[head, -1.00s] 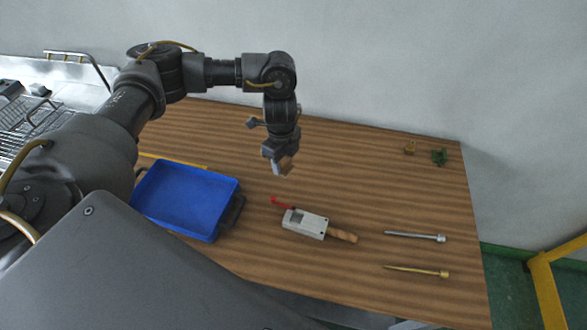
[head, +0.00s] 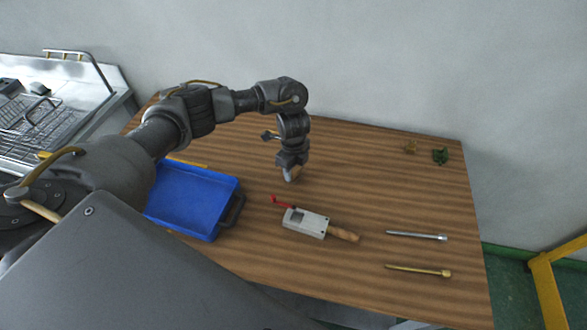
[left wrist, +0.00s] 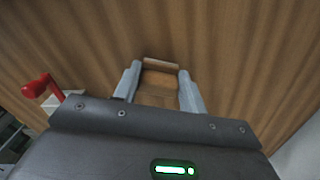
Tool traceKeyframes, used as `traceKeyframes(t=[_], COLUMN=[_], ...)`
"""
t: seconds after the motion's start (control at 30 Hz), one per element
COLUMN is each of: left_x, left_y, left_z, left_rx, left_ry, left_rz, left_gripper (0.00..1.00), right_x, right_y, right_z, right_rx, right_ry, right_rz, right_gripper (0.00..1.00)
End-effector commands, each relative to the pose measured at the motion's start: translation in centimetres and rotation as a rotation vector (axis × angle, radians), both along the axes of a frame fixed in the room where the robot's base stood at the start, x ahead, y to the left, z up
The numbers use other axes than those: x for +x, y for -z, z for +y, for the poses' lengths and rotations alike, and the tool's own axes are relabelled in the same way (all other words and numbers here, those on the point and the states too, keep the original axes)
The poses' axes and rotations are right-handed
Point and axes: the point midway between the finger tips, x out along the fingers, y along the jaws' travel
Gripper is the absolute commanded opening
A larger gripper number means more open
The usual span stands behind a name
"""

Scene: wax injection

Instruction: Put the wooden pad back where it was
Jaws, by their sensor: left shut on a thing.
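My left gripper (head: 291,173) points down over the middle of the wooden table (head: 390,180), behind the grey device. In the left wrist view its two pale fingers (left wrist: 161,88) are shut on the wooden pad (left wrist: 159,79), a small brown block between the fingertips. In the head view the pad is mostly hidden by the fingers. The fingertips are close to the tabletop; I cannot tell whether the pad touches it. My right gripper is not in view.
A blue tray (head: 227,196) lies left of the gripper. A grey device (head: 306,223) with a red lever and wooden handle lies in front. A silver bolt (head: 417,235), a brass bolt (head: 418,271) and a green part (head: 440,155) lie to the right. The table's right side has free room.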

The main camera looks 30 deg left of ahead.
Motion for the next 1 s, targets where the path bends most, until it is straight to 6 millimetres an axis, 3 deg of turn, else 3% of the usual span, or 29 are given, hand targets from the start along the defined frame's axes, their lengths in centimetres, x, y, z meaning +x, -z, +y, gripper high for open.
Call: traceKeyframes(t=[0.27, 0.3, 0.43, 0.77, 1.0], left_x=[0.0, 0.0, 0.0, 0.0, 0.2], left_y=[0.4, 0.3, 0.3, 0.0, -3.8], left_z=[0.0, 0.0, 0.0, 0.0, 0.0], left_rx=[0.000, 0.000, 0.000, 0.000, 0.000], left_ry=[0.000, 0.000, 0.000, 0.000, 0.003], left_rz=[0.000, 0.000, 0.000, -0.001, -0.006], left_gripper=[0.23, 0.45, 0.62, 0.63, 0.63], right_x=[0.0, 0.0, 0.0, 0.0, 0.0], right_y=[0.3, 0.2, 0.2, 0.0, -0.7], right_z=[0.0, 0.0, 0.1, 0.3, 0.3], right_rx=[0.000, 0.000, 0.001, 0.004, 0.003], right_ry=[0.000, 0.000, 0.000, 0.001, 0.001], right_rz=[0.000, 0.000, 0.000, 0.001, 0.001], right_gripper=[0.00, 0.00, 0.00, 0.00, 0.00])
